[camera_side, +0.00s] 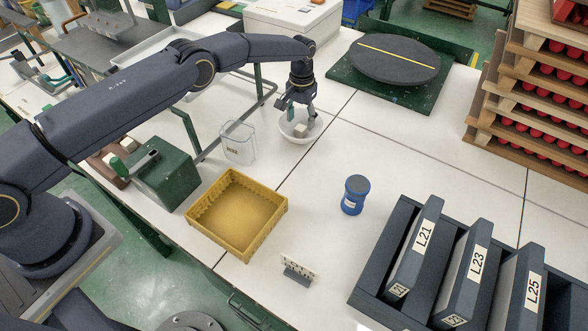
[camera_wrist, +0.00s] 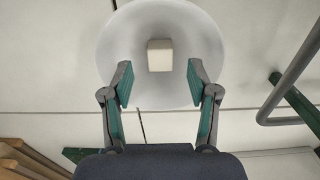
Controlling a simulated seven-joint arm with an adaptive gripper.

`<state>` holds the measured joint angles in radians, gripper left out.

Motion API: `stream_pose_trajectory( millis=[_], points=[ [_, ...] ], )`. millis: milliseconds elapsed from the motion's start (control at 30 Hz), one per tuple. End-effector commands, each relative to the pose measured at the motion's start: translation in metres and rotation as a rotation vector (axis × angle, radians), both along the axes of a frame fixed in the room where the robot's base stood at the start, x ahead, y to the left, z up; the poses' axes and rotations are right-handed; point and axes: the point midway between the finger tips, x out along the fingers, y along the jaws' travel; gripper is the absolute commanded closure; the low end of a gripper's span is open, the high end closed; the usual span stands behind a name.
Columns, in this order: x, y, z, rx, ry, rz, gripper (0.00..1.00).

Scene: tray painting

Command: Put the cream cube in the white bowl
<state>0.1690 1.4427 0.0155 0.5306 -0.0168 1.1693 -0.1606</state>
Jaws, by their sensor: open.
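The cream cube (camera_wrist: 160,55) lies inside the white bowl (camera_wrist: 118,40) in the wrist view, a little off the bowl's middle. In the side view the cream cube (camera_side: 300,130) also shows within the white bowl (camera_side: 313,134), partly behind my gripper. My gripper (camera_wrist: 158,82) is open, its two green-padded fingers apart with nothing between them. In the side view my gripper (camera_side: 302,114) is over the bowl. The fingertips overlap the bowl's near rim in the wrist view, and the cube is beyond them, apart from both fingers.
A clear container (camera_side: 238,143) stands left of the bowl, near a green metal bar frame (camera_side: 258,100). A yellow crate (camera_side: 214,237), a green box (camera_side: 163,180) and a blue jar (camera_side: 355,195) stand nearer. A dark turntable (camera_side: 395,62) is behind. Table right of the bowl is clear.

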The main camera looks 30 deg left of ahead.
Motion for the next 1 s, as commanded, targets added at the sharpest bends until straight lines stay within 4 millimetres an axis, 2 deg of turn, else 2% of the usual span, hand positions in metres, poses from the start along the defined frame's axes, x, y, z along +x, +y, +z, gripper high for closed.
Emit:
stream_pose_trajectory(
  millis=[300, 433, 700, 767, 867, 967, 1000],
  points=[
    [0.001, 0.0, 0.052, -0.001, -0.004, 0.0, 0.41],
    [0.0, 0.0, 0.063, 0.0, -0.002, 0.0, 0.41],
    [0.0, 0.001, 0.064, 0.0, -0.001, 0.002, 0.41],
    [0.004, 0.002, 0.072, -0.002, -0.014, 0.004, 0.41],
    [0.016, 0.005, 0.107, -0.012, -0.071, 0.012, 0.41],
    [0.027, 0.012, 0.175, -0.026, -0.16, 0.026, 0.41],
    [0.026, 0.016, 0.209, -0.031, -0.194, 0.033, 0.41]
  ],
)
